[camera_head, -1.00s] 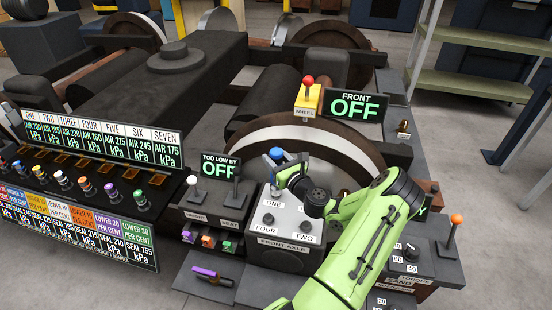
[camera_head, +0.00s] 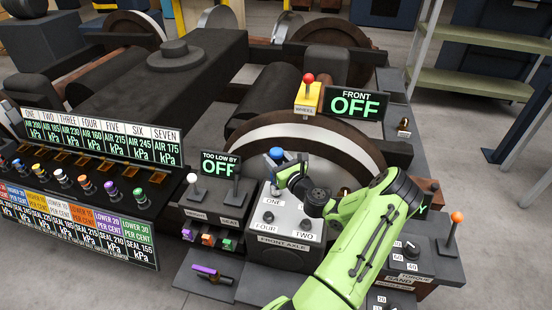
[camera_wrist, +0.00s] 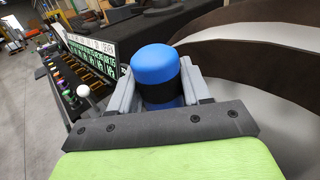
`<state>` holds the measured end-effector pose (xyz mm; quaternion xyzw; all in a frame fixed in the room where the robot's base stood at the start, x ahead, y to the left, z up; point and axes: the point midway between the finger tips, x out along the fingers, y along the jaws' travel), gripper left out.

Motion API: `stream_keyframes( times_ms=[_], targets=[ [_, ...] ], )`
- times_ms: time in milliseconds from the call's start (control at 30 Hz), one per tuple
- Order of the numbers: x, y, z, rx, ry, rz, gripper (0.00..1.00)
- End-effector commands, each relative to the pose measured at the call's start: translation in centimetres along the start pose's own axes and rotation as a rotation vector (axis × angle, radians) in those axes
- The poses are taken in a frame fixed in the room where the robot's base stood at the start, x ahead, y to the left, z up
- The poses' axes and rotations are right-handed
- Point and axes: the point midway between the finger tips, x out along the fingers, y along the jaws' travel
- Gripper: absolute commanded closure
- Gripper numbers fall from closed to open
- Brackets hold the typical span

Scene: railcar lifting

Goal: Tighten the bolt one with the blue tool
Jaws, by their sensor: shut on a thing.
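The blue tool (camera_wrist: 156,65) is an upright cylinder with a rounded top and a dark band. In the wrist view it sits between the two fingers of my gripper (camera_wrist: 160,90), which is shut on it. In the head view the blue tool (camera_head: 276,154) stands over the ONE position on the grey FRONT AXLE box (camera_head: 286,222). My gripper (camera_head: 284,172) is beside it there. Bolt one is hidden beneath the tool and gripper. Bolts show at the FOUR position (camera_head: 268,217) and the TWO position (camera_head: 305,227).
A purple-handled tool (camera_head: 207,271) lies on the dark shelf at the front. Levers labelled HEIGHT (camera_head: 193,184) and SEAT (camera_head: 236,183) stand left of the box. A wheel (camera_head: 320,140) rises behind it. A TORQUE dial (camera_head: 409,247) and orange-topped lever (camera_head: 456,221) are at right.

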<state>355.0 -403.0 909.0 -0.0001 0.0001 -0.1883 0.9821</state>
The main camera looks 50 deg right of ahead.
Motion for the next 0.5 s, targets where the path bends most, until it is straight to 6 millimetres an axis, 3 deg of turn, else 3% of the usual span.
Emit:
stream_keyframes(
  times_ms=[500],
  targets=[
    [0.02,0.01,-0.56,0.001,-0.003,0.0,0.94]
  ],
)
